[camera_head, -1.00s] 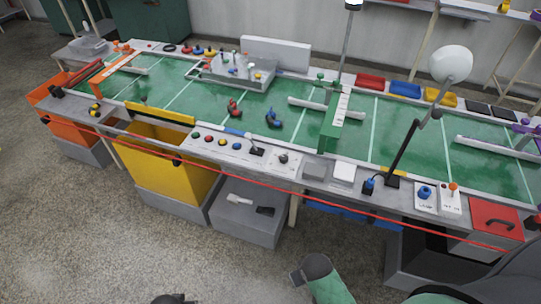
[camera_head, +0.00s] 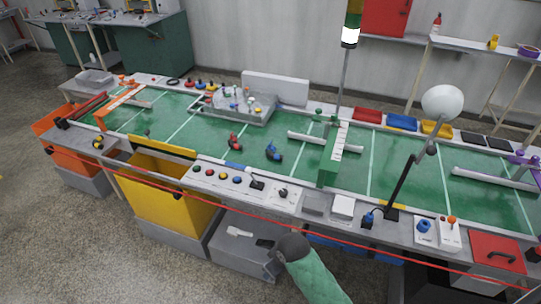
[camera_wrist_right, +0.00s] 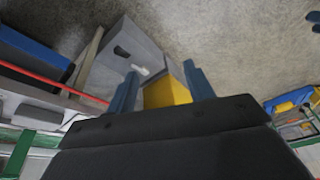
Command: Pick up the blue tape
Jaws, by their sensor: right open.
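A small blue strip (camera_head: 234,164) lies at the front ledge of the long green table, left of the middle in the head view. It is too small to tell whether it is the blue tape. A blue and dark object (camera_head: 273,152) lies on the green surface. My right gripper (camera_head: 272,266) is low in front of the table, near the grey box, apart from both blue things. In the right wrist view my right gripper (camera_wrist_right: 161,68) has its two fingers apart with nothing between them. My left gripper is not in view.
A red cord (camera_head: 300,238) runs along the table's front. A yellow bin (camera_head: 160,190) and a grey box (camera_head: 235,245) stand below. A lamp with a white globe (camera_head: 442,101) rises at right. A yellow roll (camera_head: 493,42) and a purple roll (camera_head: 528,50) sit on the back shelf.

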